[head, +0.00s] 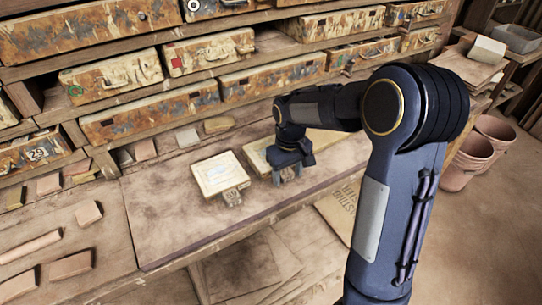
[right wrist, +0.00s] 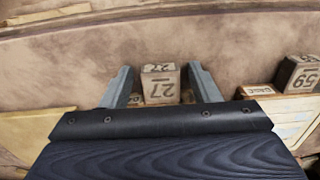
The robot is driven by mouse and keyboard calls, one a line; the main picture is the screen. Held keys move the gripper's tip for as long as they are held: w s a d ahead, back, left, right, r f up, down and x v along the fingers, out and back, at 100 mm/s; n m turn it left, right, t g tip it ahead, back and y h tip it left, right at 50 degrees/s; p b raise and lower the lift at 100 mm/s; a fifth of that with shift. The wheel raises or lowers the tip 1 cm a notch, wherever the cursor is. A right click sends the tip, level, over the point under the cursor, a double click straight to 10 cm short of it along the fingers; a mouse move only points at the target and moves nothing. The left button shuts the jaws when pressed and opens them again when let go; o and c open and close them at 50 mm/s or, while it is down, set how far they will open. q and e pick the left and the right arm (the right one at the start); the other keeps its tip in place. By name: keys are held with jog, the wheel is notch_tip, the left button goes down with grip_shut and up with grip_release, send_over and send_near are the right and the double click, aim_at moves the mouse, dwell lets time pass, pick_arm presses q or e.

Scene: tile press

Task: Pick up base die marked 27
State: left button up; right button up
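The base die marked 27 (right wrist: 160,84) is a small pale block with dark numerals on two visible faces. In the right wrist view it stands between the two fingers of my right gripper (right wrist: 161,86), with a gap on each side. My right gripper is open and low over the bench in the head view (head: 289,174). There the die is not clearly visible behind the fingers. A second block, with numerals that look like 59 (right wrist: 298,74), stands at the right of the wrist view. My left gripper is not in view.
Another pale slab (head: 256,157) lies beside my gripper. Worn drawers (head: 150,113) line the back. The bench's front left is clear.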

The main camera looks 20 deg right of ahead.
grip_shut()
jog(key=shift+w, duration=0.1)
jog(key=shift+r, duration=0.15)
